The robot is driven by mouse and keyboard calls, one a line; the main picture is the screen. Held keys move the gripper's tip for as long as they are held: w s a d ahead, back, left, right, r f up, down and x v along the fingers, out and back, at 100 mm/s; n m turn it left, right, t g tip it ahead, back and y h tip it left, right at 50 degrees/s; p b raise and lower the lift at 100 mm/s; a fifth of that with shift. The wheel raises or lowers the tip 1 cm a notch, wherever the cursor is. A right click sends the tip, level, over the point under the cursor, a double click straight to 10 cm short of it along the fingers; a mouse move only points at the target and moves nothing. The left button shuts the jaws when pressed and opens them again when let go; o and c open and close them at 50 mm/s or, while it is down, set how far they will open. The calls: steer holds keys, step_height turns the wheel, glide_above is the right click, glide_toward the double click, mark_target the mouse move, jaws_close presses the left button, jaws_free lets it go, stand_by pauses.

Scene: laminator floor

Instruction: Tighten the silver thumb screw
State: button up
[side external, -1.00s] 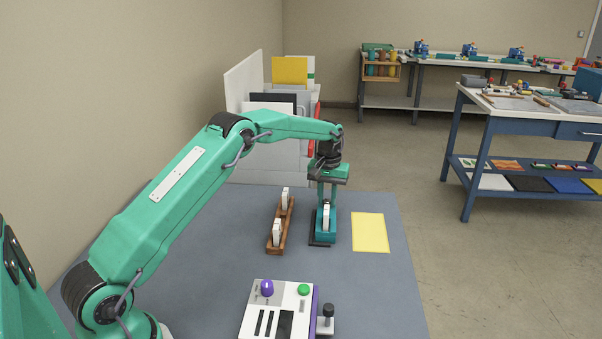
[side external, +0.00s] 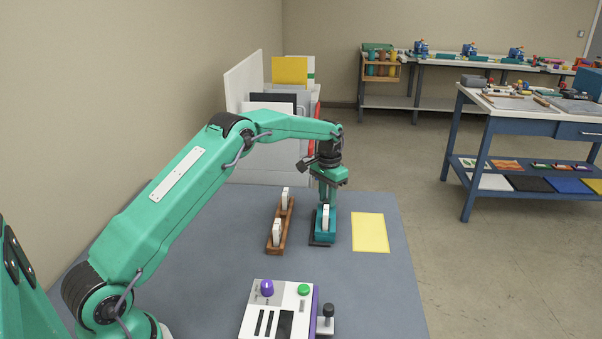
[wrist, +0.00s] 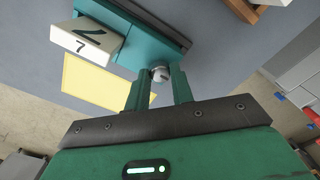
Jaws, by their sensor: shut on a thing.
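The silver thumb screw (wrist: 160,74) shows in the wrist view as a small round head at the edge of a teal fixture (wrist: 148,38). My gripper (wrist: 161,80) is shut on it, one green finger on each side. In the side view my gripper (side external: 328,200) points down at the teal fixture (side external: 326,234), and the screw is hidden there. A white block (wrist: 86,42) with a black "7" on it sits in the fixture; it also shows in the side view (side external: 326,217).
A wooden rack (side external: 284,226) with white blocks stands left of the fixture. A yellow sheet (side external: 370,232) lies to its right. A machine with purple and green knobs (side external: 278,312) is at the front. Panels (side external: 243,82) stand behind the table.

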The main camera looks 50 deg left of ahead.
steer(key=o, duration=1)
steer(key=shift+r, duration=3.95)
